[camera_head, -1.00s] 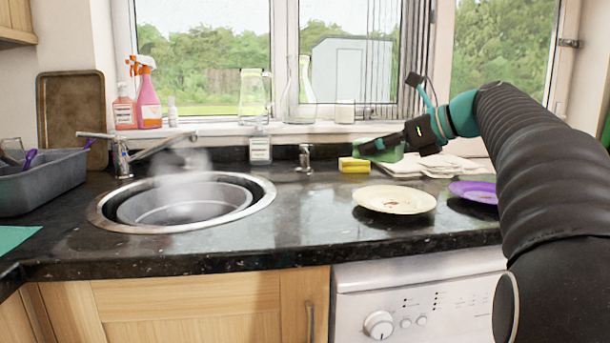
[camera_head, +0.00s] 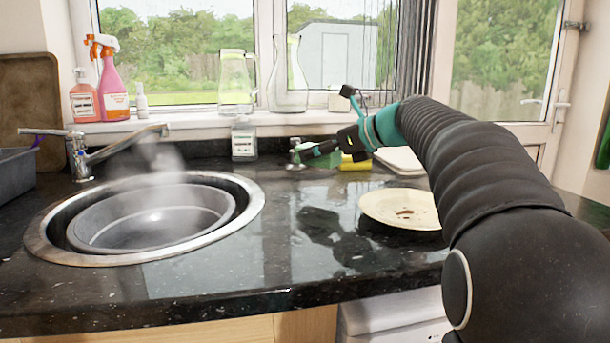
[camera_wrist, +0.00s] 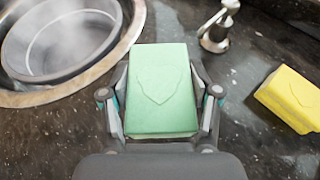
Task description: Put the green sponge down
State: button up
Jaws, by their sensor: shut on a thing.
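The green sponge (camera_wrist: 162,92) is a pale green block with a shield-like outline on its top, seen large in the wrist view. My gripper (camera_wrist: 161,100) is shut on it, with a finger on each side. In the head view my gripper (camera_head: 312,152) holds the green sponge (camera_head: 303,151) near the back of the dark granite counter (camera_head: 290,235), right of the sink. The sponge is partly hidden by the gripper there. Whether it touches the counter I cannot tell.
A yellow sponge (camera_wrist: 291,97) lies to the right of the gripper. A steaming basin (camera_head: 150,218) sits in the round sink (camera_head: 252,200) at left. A small tap-like fitting (camera_wrist: 217,28) stands behind the held sponge. A stained plate (camera_head: 402,207) lies at right. The counter between sink and plate is clear.

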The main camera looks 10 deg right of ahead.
aim_at(306, 187)
jog(key=x, duration=0.3)
jog(key=shift+s+a+f, duration=0.1)
jog(key=shift+s+f, duration=0.05)
jog(key=shift+f, duration=0.15)
jog(key=shift+f+b, duration=0.4)
jog(key=shift+f, duration=1.6)
jog(key=shift+f, duration=0.1)
jog(key=o, duration=1.1)
jog(key=shift+s+r, duration=0.1)
jog(key=shift+r, duration=0.15)
jog(key=v, duration=1.1)
jog(key=shift+f, duration=0.1)
jog(key=shift+s+d, duration=0.2)
jog(key=shift+d, duration=0.1)
